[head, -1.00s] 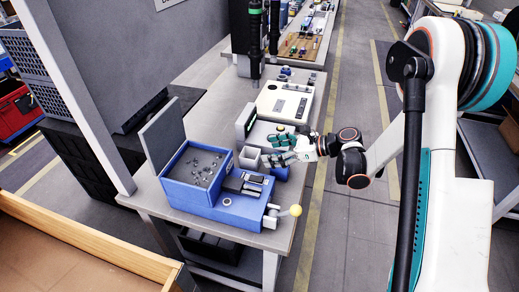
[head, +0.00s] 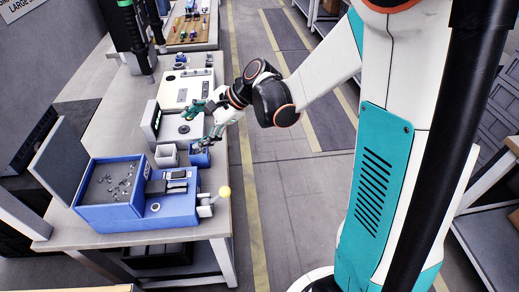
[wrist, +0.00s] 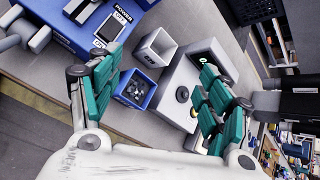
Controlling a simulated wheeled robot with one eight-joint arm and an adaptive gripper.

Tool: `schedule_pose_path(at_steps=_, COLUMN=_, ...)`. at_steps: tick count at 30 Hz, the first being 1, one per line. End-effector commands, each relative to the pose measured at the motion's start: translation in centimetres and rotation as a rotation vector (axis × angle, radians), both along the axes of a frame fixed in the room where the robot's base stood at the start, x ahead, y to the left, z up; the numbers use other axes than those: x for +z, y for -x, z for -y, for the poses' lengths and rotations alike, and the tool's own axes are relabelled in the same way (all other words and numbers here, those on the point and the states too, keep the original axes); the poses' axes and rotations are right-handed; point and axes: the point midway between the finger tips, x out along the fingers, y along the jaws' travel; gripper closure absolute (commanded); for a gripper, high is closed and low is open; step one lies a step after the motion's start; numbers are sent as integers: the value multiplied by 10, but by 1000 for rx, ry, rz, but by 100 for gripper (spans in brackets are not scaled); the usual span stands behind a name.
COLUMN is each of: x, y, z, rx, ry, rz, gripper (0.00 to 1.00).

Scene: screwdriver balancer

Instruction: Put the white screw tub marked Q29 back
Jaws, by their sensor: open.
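A white, square, open-topped tub (head: 166,156) stands on the bench between the blue screw machine and a pale device. It also shows in the wrist view (wrist: 156,47), where its inside looks empty; I cannot read a mark on it. A small blue tub (wrist: 135,88) with dark screws inside sits beside it, also in the head view (head: 200,158). My gripper (head: 199,124) is open and empty above the bench. In the wrist view its teal fingers (wrist: 158,92) are spread wide, with the blue tub and part of the pale device between them.
The blue screw machine (head: 150,210) has an open bin of screws and a raised grey lid. The pale device (head: 178,128) with a round dark plate stands just beyond the tubs. A white panel box (head: 187,88) is farther back.

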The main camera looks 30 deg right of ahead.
Motion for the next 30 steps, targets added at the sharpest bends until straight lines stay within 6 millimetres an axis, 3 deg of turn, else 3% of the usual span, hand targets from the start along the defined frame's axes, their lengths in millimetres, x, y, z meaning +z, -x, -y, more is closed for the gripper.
schedule_pose_path(at_steps=6, x=31, y=46, z=9, rx=153, ry=269, rz=168, gripper=29)
schedule_pose_path(at_steps=15, x=59, y=114, z=33, rx=416, ry=648, rz=377, gripper=29)
schedule_pose_path(at_steps=24, x=71, y=181, z=63, rx=732, ry=1024, rz=548, gripper=29)
schedule_pose_path(at_steps=30, x=73, y=210, z=79, rx=908, ry=1208, rz=616, gripper=29)
